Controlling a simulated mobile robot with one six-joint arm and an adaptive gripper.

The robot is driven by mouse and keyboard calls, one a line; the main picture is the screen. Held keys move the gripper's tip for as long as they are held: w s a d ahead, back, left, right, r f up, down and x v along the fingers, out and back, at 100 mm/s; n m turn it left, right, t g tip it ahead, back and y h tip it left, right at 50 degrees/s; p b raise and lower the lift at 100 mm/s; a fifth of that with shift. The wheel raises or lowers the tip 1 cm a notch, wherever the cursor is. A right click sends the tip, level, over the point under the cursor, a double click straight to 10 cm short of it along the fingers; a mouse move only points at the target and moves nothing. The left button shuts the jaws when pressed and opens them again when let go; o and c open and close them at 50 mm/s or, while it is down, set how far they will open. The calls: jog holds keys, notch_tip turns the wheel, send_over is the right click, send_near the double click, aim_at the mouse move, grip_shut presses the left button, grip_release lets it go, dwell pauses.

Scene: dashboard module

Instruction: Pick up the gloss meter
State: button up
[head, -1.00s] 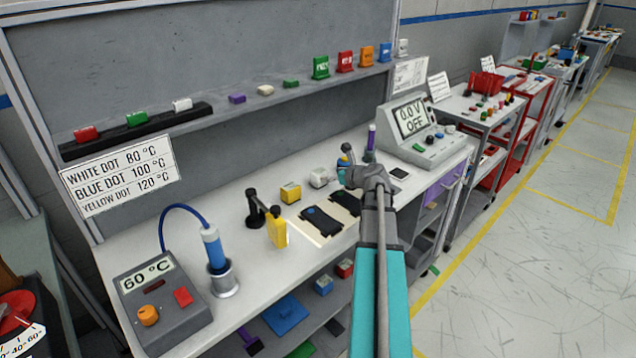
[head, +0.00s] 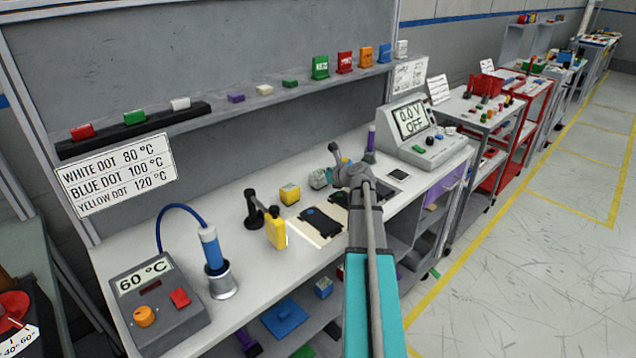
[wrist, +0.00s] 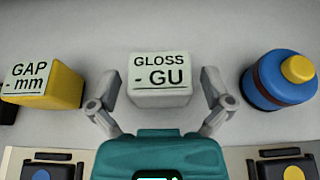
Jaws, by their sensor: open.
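The gloss meter (wrist: 160,78) is a pale box with a label reading "GLOSS - GU", upright on the bench in the middle of the wrist view. In the head view it is a small pale box (head: 318,179), just left of my gripper (head: 336,166). In the wrist view my gripper (wrist: 159,108) is open, with one finger at each side of the box's lower front. The box sits between and just beyond the fingertips. I cannot tell whether either finger touches it.
A yellow gap gauge (wrist: 52,84) stands left of the gloss meter and a blue round thing with a yellow top (wrist: 278,80) stands right.

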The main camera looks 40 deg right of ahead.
jog(key=shift+w+f, duration=0.2)
jog(key=shift+w, duration=0.25)
jog(key=c, duration=1.1)
